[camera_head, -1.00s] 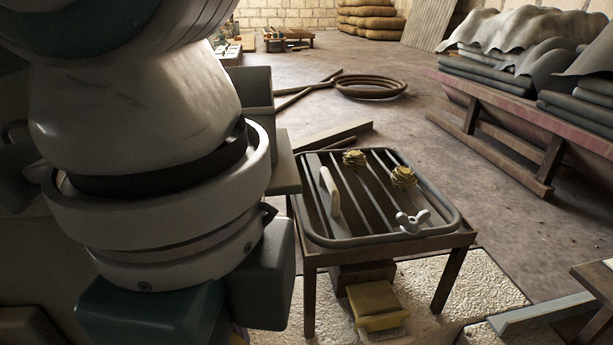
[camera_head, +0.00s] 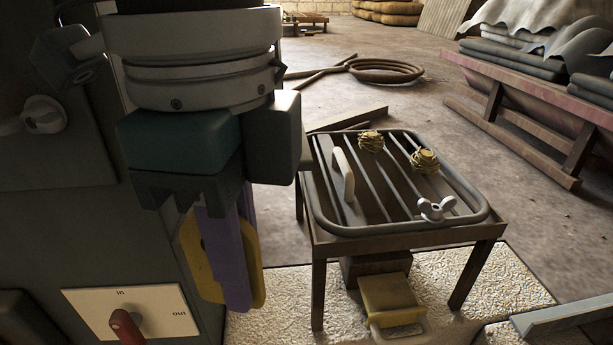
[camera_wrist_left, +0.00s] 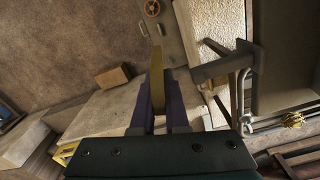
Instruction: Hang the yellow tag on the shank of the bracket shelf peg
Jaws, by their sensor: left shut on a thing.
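My left gripper (camera_head: 228,285) comes down from the top left in the head view, its purple fingers shut on the yellow tag (camera_head: 204,262). The tag hangs upright between the fingers, and its edges show on both sides of them. In the left wrist view the fingers (camera_wrist_left: 163,88) hold the tag (camera_wrist_left: 157,66) nearly edge-on, and it reaches past them. I cannot pick out the bracket shelf peg with certainty. A dark bracket-like part (camera_wrist_left: 222,66) with a thin rod stands right of the tag in the wrist view, apart from it. My right gripper is not in view.
A dark cabinet (camera_head: 62,225) with a white in/out plate (camera_head: 85,305) and red handle (camera_head: 126,325) stands at left. A low table (camera_head: 405,238) carries a barred rack with yellow knobs and a wing nut. A yellow box (camera_head: 392,295) sits below.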

